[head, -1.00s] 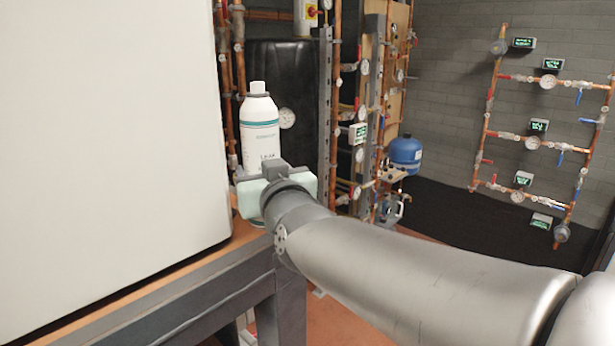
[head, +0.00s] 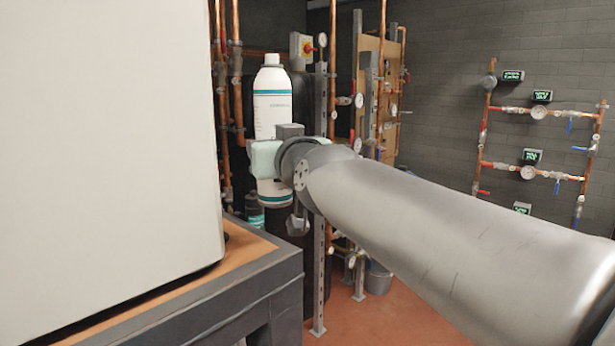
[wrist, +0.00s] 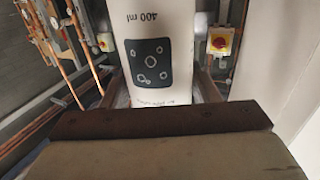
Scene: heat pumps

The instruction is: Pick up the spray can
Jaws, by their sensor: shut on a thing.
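The spray can (head: 272,105) is white with teal bands and a white cap, and it stands upright in the head view. My gripper (head: 268,160) is shut around its lower half and holds it in the air, above the level of the bench top. The can's base shows just below the gripper. In the wrist view the can's white side (wrist: 155,50), printed "400 ml" with a dark panel of symbols, fills the space between my fingers. The gripper hides part of the can in the head view.
A large white cabinet (head: 105,150) stands on the wooden bench (head: 245,258) at the left. A second, dark bottle (head: 254,212) stands behind and below the held can. Copper pipes (head: 236,80) and a metal post (head: 332,150) are behind it. Open floor (head: 385,315) lies to the right.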

